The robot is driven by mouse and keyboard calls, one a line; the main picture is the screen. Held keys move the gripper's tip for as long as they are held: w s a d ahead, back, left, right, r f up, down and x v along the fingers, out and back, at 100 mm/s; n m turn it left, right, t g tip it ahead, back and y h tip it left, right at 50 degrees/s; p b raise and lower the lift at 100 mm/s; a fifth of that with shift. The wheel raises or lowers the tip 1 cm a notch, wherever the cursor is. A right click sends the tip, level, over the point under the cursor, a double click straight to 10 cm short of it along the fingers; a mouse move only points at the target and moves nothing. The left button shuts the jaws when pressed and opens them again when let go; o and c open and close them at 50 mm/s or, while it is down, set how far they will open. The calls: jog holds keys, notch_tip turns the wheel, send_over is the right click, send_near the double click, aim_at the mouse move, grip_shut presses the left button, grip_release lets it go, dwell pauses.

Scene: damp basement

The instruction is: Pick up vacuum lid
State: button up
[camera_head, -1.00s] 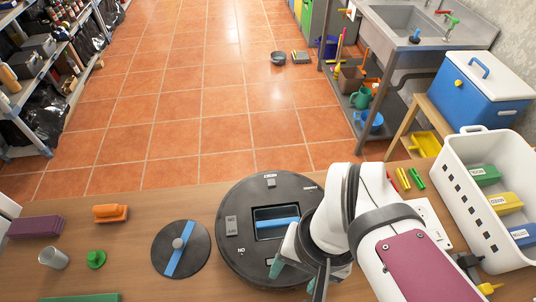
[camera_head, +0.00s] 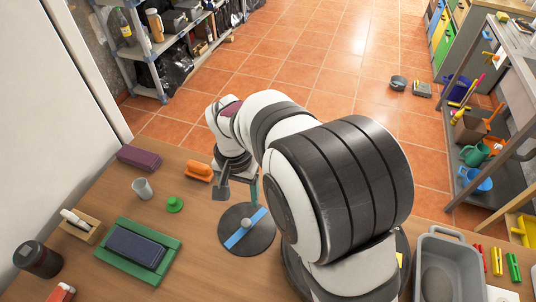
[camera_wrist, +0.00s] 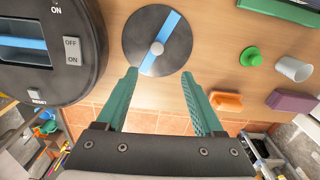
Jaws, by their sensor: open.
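The vacuum lid (camera_head: 263,240) is a flat dark disc with a blue stripe and a grey centre knob (camera_head: 246,224). It lies on the wooden table, and in the wrist view the lid (camera_wrist: 178,52) is just beyond my fingertips. My gripper (camera_head: 239,190) is at the lid's far edge in the head view. In the wrist view my gripper (camera_wrist: 160,73) has its green fingers spread wide with nothing between them; the knob is outside them. The round black vacuum (camera_wrist: 85,85) is beside the lid, its blue-striped opening showing; my arm mostly hides it in the head view.
An orange brush-like block (camera_head: 199,171), a green knob piece (camera_head: 174,204), a grey cup (camera_head: 142,188) and a purple block (camera_head: 139,158) stand left of the lid. A green tray (camera_head: 170,246) holds a dark block. A grey bin (camera_head: 448,237) is at the right.

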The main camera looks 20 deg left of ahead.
aim_at(246, 222)
jog(key=f, duration=1.1)
jog(key=shift+s+d+f, duration=0.2)
jog(key=shift+d+f, duration=0.1)
jog(key=shift+f, duration=0.1)
grip_shut()
